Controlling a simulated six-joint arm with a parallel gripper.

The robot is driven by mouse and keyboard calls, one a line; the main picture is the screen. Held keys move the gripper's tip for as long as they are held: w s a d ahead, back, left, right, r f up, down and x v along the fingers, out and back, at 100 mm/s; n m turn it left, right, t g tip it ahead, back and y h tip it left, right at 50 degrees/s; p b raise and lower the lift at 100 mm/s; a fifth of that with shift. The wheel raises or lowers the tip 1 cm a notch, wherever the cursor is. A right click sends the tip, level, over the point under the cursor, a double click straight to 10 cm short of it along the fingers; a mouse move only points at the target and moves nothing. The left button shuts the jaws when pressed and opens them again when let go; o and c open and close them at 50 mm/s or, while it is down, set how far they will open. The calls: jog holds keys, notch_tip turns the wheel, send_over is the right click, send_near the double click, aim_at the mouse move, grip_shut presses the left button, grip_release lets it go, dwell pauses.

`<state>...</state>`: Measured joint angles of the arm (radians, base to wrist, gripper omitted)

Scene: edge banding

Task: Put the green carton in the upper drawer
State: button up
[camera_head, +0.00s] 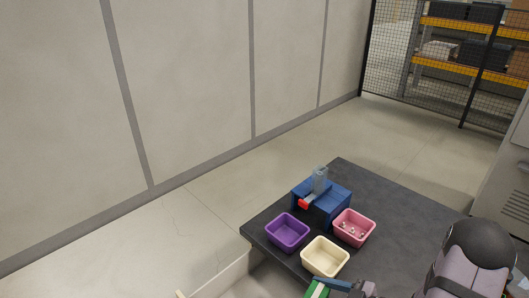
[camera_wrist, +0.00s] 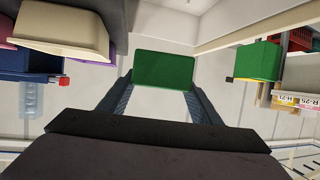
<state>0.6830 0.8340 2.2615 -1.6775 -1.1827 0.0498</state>
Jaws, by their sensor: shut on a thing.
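The green carton (camera_wrist: 164,70) sits between the fingertips of my gripper (camera_wrist: 163,88) in the wrist view, with its broad green face showing. My gripper is shut on it. In the head view only part of the carton (camera_head: 317,290) shows at the bottom edge, beside my gripper (camera_head: 332,284), in front of the dark table's near side. The rest of the carton is cut off by the frame. I cannot make out the upper drawer in either view.
The dark table (camera_head: 400,205) bears a purple bin (camera_head: 287,232), a cream bin (camera_head: 325,258), a pink bin (camera_head: 354,228) with small items, and a blue stand (camera_head: 338,190). In the wrist view a green box (camera_wrist: 257,62) and labelled shelf (camera_wrist: 290,99) are at right.

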jog(key=shift+d, duration=0.35)
dwell(0.3)
jog(key=shift+d+f, duration=0.15)
jog(key=d+b, duration=0.1)
jog(key=d, duration=0.1)
jog(key=w+d+m+t+h, duration=0.1)
jog(key=d, duration=0.1)
jog(key=d+m+t+b, duration=0.1)
jog(key=d, duration=0.2)
jog(key=shift+w+d+f+h+b, duration=0.1)
jog(key=shift+w+h+b, duration=0.2)
jog(key=shift+b, duration=0.05)
jog(key=w+d+r+m+t+h, duration=0.1)
jog(key=w+d+r+m+h, duration=0.2)
jog(key=d+m+h, duration=0.4)
jog(key=w+d+r+m+t+h+b, duration=0.1)
jog(key=d+m+h, duration=0.5)
jog(key=d, duration=2)
jog(key=shift+w+r+m+t+h, duration=0.4)
jog(key=shift+w+r+h, duration=0.5)
jog(key=shift+w, duration=0.35)
jog(key=shift+f+p, duration=0.65)
jog(key=shift+f, duration=4.3)
